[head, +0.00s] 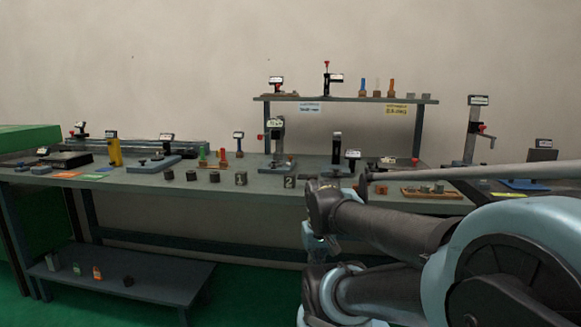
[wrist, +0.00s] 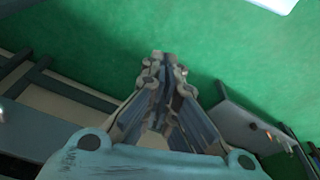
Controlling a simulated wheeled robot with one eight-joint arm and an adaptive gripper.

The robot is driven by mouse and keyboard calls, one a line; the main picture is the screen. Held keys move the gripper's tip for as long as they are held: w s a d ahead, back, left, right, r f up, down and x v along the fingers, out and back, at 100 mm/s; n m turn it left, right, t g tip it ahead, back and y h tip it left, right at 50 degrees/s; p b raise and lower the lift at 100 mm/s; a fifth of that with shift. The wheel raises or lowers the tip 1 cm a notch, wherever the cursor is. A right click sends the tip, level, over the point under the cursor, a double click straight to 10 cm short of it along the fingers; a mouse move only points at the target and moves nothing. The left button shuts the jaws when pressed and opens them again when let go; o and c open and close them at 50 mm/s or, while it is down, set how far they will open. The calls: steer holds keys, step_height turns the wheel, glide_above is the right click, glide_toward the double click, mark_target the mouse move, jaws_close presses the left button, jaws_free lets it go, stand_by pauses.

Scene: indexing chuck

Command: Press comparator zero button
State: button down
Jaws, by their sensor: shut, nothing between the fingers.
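I cannot tell which one is the comparator, and no zero button can be made out. My gripper (wrist: 163,62) is shut and empty, with its fingers together in the wrist view. It points down over the green floor in front of the bench. In the head view my arm covers much of the bench's right front.
A raised shelf (head: 345,100) carries more instruments. Several dark blocks (head: 192,176) and numbered cubes (head: 241,178) line the bench's front edge. A low shelf (head: 165,285) with small parts is at lower left. The green floor (wrist: 210,35) below my gripper is clear.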

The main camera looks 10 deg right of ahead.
steer(key=w+r+n+t, duration=0.1)
steer(key=w+r+n, duration=0.2)
steer(key=w+r, duration=0.3)
steer(key=w+d+r+n+t, duration=0.1)
steer(key=w+r+n, duration=0.3)
steer(key=w, duration=0.6)
steer(key=w+d+r+n+t+h, duration=0.1)
steer(key=w+r+n, duration=0.3)
steer(key=w+r, duration=0.4)
steer(key=shift+w+r, duration=0.35)
steer(key=shift+r, duration=0.1)
steer(key=w+r+n+t, duration=0.1)
steer(key=w+r+n, duration=0.2)
steer(key=w, duration=0.4)
steer(key=w+r+n+t, duration=0.1)
steer(key=w+r+n, duration=0.2)
steer(key=w, duration=0.4)
step_height(320, 180, up, 5)
steer(key=n+t+h, duration=0.1)
steer(key=n+t, duration=0.1)
steer(key=n, duration=0.5)
glide_above(288, 164)
steer(key=d, duration=0.1)
steer(key=shift+w+f, duration=0.1)
steer(key=shift+w, duration=0.3)
steer(key=shift+f, duration=4.45)
steer(key=shift+s+f, duration=0.1)
steer(key=shift+f, duration=0.25)
